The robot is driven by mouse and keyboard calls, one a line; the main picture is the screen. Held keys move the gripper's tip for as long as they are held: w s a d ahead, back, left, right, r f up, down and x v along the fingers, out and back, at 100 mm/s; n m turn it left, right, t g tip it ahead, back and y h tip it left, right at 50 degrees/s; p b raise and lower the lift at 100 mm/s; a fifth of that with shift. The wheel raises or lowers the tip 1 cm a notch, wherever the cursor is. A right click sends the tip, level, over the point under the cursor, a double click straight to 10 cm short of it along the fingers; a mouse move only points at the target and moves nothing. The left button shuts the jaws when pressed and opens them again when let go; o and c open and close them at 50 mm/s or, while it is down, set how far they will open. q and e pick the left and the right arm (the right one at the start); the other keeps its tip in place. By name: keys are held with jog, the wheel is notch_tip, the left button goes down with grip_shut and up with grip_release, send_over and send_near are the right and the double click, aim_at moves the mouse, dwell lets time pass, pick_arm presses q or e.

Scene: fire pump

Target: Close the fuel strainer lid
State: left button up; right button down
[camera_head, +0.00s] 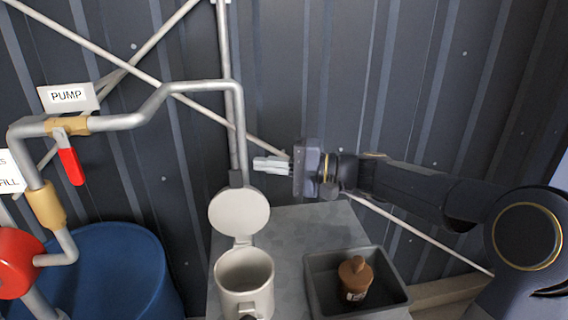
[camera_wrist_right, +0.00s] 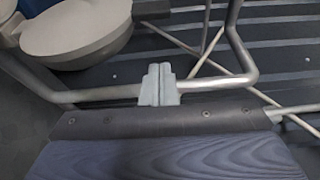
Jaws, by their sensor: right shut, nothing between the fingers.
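The fuel strainer (camera_head: 245,283) is a light grey cup standing on a grey block, with its mouth open upward. Its round lid (camera_head: 239,212) stands tilted up and back from a hinge at the cup's rear rim, so the strainer is open. In the right wrist view the lid (camera_wrist_right: 75,32) shows at the upper left. My right gripper (camera_head: 256,164) is shut and empty, pointing left, above and slightly right of the lid in the head view. Its closed fingers (camera_wrist_right: 159,84) also show in the right wrist view, apart from the lid. My left gripper is not in view.
A dark tray (camera_head: 318,293) holding a brown-capped bottle (camera_head: 355,278) sits right of the strainer. A vertical pipe (camera_head: 238,130) runs close behind the lid and gripper. A blue drum (camera_head: 115,270) and a red-handled valve (camera_head: 70,165) are at left. The grey block top (camera_head: 310,225) is bare behind the tray.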

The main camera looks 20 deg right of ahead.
aim_at(251, 186)
jog(key=a, duration=0.2)
jog(key=s+a+p, duration=0.1)
jog(key=a, duration=0.1)
jog(key=shift+s+r, duration=0.15)
jog(key=shift+s+a, duration=0.15)
jog(key=shift+s, duration=0.1)
